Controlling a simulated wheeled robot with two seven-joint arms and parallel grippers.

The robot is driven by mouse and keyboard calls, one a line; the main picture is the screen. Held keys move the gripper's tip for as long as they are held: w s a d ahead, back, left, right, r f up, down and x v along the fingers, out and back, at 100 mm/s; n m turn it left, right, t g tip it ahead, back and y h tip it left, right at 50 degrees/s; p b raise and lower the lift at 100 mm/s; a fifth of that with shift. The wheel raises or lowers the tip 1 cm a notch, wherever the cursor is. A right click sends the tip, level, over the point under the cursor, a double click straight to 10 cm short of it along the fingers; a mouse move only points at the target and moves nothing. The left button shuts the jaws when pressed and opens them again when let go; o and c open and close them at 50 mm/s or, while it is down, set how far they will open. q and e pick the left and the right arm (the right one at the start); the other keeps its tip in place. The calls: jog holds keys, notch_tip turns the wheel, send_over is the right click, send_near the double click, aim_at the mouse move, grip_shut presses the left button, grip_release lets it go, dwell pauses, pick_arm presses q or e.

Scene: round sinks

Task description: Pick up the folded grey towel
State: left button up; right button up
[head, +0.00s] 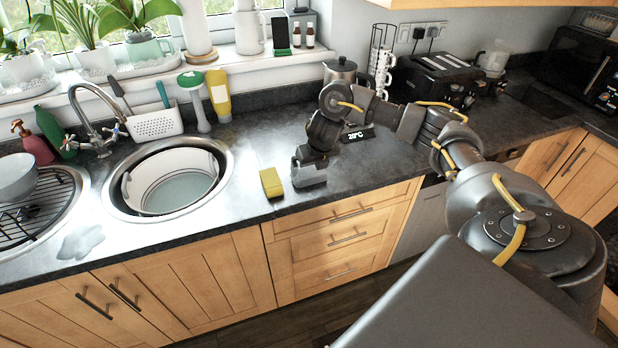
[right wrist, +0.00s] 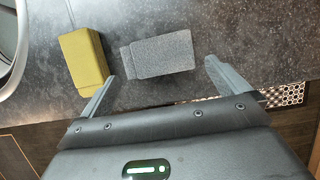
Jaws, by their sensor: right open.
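My right gripper (right wrist: 161,68) is open, with one finger toward each short end of the towel and nothing held. The fingers look apart from the towel; their height above it is hard to judge. In the head view my right gripper (head: 308,172) points down over the worktop near its front edge, right of the sponge (head: 271,182). There the towel is hard to tell from the grey gripper. My left gripper is not in view.
A round sink (head: 222,205) holding a white basin (head: 130,190) is left of the sponge. A yellow bottle (head: 219,95) and a green-topped brush (head: 196,100) stand behind. A small temperature display (head: 358,134) and a toaster (head: 440,75) are farther back right.

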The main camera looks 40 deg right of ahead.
aim_at(310, 172)
jog(key=x, duration=0.3)
jog(key=p+x, duration=0.1)
jog(key=x, duration=0.1)
jog(key=shift+w, duration=0.3)
jog(key=shift+r, duration=0.1)
jog(key=c, duration=0.6)
jog(key=shift+r, duration=0.65)
jog(key=r, duration=0.1)
jog(key=a+r, duration=0.1)
jog(key=r, duration=0.2)
jog(key=shift+s+a+b, duration=0.3)
jog(key=shift+s, duration=0.05)
jog(key=s+a+r+p, duration=0.1)
jog(key=a+r, duration=0.1)
jog(key=a, duration=0.1)
jog(key=s+a+r+p, duration=0.2)
jog(key=a+r, duration=0.1)
jog(key=a, duration=0.1)
jog(key=s+a+r+p, duration=0.1)
jog(key=s+a+r, duration=0.1)
jog(key=a, duration=0.2)
jog(key=shift+a+r, duration=0.1)
jog(key=shift+r, duration=0.25)
